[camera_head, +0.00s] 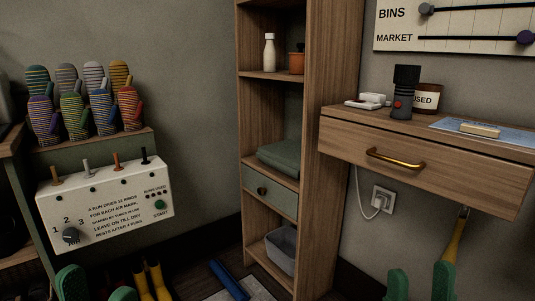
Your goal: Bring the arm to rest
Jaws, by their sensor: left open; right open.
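My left gripper (96,285) shows at the bottom left edge, with two green fingertips apart and nothing between them. It is in front of and below the white control panel (105,200). My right gripper (420,284) shows at the bottom right, below the wooden drawer (425,155). Its green fingertips are apart and nothing is seen between them. The rest of both grippers and both arms is cut off by the lower edge of the picture.
Striped mittens (85,100) stand above the panel. Yellow boots (152,281) stand on the floor near my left gripper. A tall wooden shelf (335,130) stands in the middle. A yellow handle (455,238) hangs below the drawer, close to my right gripper.

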